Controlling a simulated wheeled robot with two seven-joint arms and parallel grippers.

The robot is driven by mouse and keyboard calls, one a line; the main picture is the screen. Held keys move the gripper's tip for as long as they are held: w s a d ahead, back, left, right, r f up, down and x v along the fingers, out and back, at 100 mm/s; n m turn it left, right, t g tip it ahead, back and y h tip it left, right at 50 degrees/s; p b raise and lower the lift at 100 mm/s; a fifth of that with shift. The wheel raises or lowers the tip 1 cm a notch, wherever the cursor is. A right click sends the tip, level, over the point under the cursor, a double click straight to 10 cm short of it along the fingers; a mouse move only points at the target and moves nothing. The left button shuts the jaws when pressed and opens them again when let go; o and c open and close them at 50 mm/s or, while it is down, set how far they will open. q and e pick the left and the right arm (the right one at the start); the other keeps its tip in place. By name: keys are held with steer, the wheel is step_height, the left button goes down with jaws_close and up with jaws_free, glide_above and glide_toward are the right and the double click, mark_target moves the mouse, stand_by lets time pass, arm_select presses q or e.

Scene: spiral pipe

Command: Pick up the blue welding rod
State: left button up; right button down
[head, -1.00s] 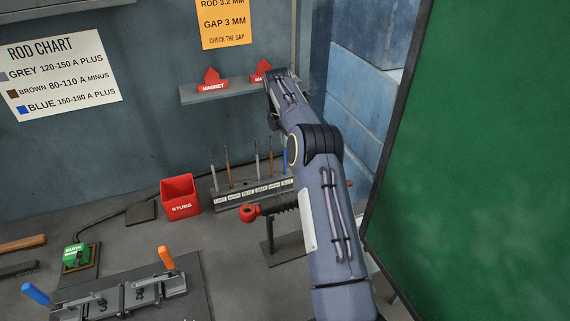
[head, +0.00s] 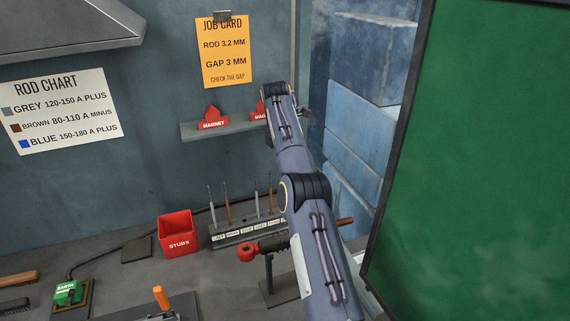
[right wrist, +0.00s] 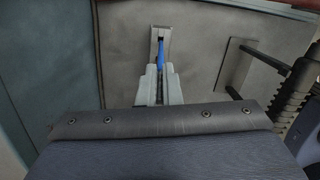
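The blue welding rod (right wrist: 161,52) shows in the right wrist view as a thin blue strip between the two grey fingers of my right gripper (right wrist: 159,84). The fingers lie close on either side of it; I cannot tell whether they touch it. In the head view my right arm hides the blue rod and the right gripper. The rod rack (head: 240,233) stands on the bench with several grey and brown rods upright in it; its right end is behind my arm. My left gripper is not in view.
A red stubs box (head: 178,233) stands left of the rack. A shelf with red magnets (head: 212,121) is above. A green screen (head: 490,150) borders the right.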

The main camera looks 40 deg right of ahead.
steer(key=a+b, duration=0.7)
steer(key=a, duration=1)
steer(key=shift+a, duration=0.25)
steer(key=shift+s+f, duration=0.1)
stand_by(1.3)
steer(key=shift+r+p, duration=0.75)
steer(key=shift+p, duration=0.25)
